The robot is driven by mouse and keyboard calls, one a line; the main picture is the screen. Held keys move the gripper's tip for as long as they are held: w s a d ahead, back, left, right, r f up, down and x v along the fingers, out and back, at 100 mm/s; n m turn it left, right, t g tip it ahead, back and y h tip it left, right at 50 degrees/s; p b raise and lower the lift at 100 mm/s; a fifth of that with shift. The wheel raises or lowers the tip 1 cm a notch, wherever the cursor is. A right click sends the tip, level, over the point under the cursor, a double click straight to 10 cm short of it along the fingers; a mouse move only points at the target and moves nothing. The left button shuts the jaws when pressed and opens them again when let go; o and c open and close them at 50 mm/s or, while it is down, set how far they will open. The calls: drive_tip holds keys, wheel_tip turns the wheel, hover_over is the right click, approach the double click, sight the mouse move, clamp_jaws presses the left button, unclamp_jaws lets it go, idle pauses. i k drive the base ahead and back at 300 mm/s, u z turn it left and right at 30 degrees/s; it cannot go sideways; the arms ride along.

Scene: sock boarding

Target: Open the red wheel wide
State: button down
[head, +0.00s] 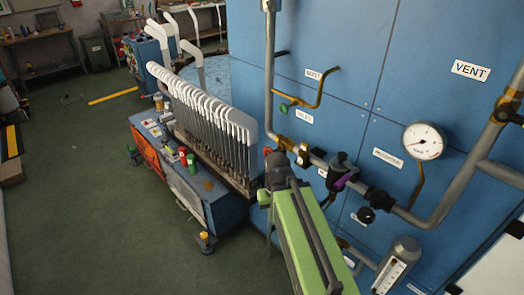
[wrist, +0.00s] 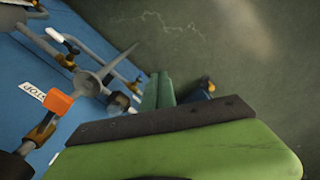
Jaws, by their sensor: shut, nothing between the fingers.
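A small red wheel (head: 268,151) shows edge-on at the left end of the brass valve on the horizontal pipe, in the head view. Its far side is hidden. My gripper (head: 276,168) is at the end of my green arm, just below the wheel. It appears close to it, but I cannot tell whether they touch. The gripper is shut and holds nothing. In the wrist view the teal fingers (wrist: 158,92) are together. I cannot make out the red wheel there for certain.
A green-handled valve (head: 284,108) is above. A purple-handled valve (head: 344,181) and a pressure gauge (head: 423,141) are to the right. The rack of white sock boards (head: 205,105) stands close on the left. In the wrist view an orange block (wrist: 58,102) sits by the panel.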

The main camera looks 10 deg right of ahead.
sight(270, 150)
drive_tip(key=z, duration=0.15)
drive_tip(key=k, duration=1.7)
drive_tip(key=u, duration=1.6)
drive_tip(key=i, duration=0.85)
drive_tip(key=z, duration=1)
drive_tip(key=i, duration=1.05)
drive_tip(key=u, duration=0.15)
